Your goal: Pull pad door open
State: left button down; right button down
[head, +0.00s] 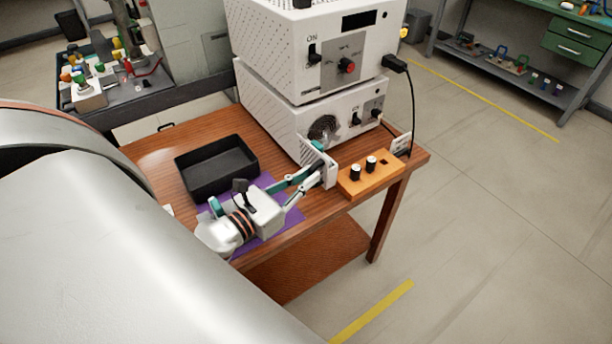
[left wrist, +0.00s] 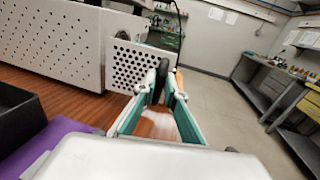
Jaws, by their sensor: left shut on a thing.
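The lower white machine (head: 285,115) stands on the wooden table, with a round dark opening (head: 323,128) in its front. The pad door, a white perforated panel (head: 311,158), stands swung out from that front. It also shows in the left wrist view (left wrist: 130,68), face on, apart from the perforated machine side (left wrist: 60,40). My left gripper (head: 322,170) reaches over the table and is shut at the door's outer edge. In the left wrist view its fingertips (left wrist: 163,80) close around a dark part at that edge. My right gripper is not in view.
An orange block (head: 370,179) with two black-topped vials sits right of the door, close to it. A second white machine (head: 305,50) is stacked on top. A black tray (head: 215,168) and purple mat (head: 285,218) lie left. A black cable hangs at right.

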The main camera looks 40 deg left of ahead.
pick_arm(q)
jog(key=shift+w+a+r, duration=0.3)
jog(key=shift+a+r, duration=0.15)
jog(key=shift+a, duration=0.3)
jog(key=c, duration=2.1)
grip_release()
jog(key=shift+y, duration=0.3)
jog(key=shift+c, duration=0.2)
jog(key=shift+o, duration=0.3)
jog(key=shift+w+a+f, duration=0.1)
jog(key=shift+w+a, duration=0.05)
jog(key=shift+a, duration=0.05)
jog(key=shift+d, duration=0.1)
